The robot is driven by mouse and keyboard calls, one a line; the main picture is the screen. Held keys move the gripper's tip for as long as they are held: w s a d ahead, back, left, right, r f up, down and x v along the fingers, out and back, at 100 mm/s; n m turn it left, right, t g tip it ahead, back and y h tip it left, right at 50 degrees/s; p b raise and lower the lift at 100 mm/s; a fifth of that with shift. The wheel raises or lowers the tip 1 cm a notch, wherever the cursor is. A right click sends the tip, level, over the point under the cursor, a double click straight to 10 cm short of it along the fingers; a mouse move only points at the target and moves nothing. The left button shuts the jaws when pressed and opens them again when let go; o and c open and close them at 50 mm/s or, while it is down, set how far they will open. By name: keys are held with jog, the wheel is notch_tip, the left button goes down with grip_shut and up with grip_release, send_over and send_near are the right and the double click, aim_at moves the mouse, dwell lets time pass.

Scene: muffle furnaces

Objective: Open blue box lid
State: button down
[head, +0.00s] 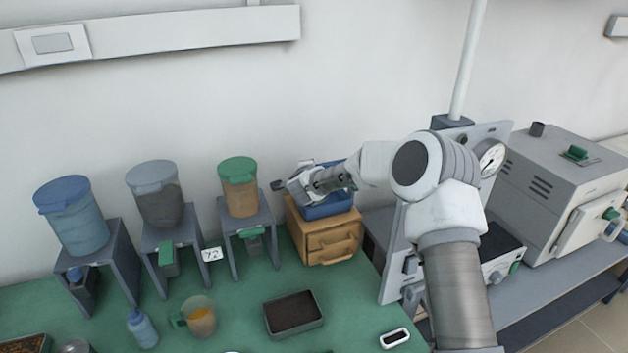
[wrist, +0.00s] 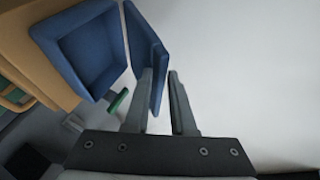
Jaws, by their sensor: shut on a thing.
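The blue box (head: 328,208) sits on top of a wooden drawer unit (head: 330,236) against the wall. In the wrist view the blue box (wrist: 88,50) is open at the upper left, with its empty-looking inside showing. Its blue lid (wrist: 143,45) stands swung up from the box along one edge. My gripper (wrist: 160,74) has its two fingers on either side of the lid's edge and is shut on it. In the head view my gripper (head: 299,187) is over the box's left side, and my arm hides part of the box and lid.
Three lidded containers on grey stands, the nearest green-topped (head: 239,190), are left of the drawer unit. A dark tray (head: 293,314) and a cup of orange contents (head: 201,320) are in front. A gauge panel (head: 490,157) and furnace (head: 570,190) stand right.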

jog(key=shift+w+a+r+p, duration=0.25)
jog(key=shift+w+r, duration=0.2)
jog(key=shift+w, duration=0.15)
jog(key=shift+w+a+r+p, duration=0.2)
jog(key=shift+w+r, duration=0.25)
jog(key=shift+w, duration=0.15)
jog(key=shift+w+a+r+p, duration=0.25)
jog(key=shift+w+r, duration=0.2)
jog(key=shift+w, duration=0.15)
jog(key=c, duration=0.9)
grip_release()
jog(key=shift+s, duration=0.1)
jog(key=shift+s, duration=0.15)
jog(key=b+v, duration=0.3)
jog(key=v, duration=1.4)
jog(key=shift+a, duration=0.1)
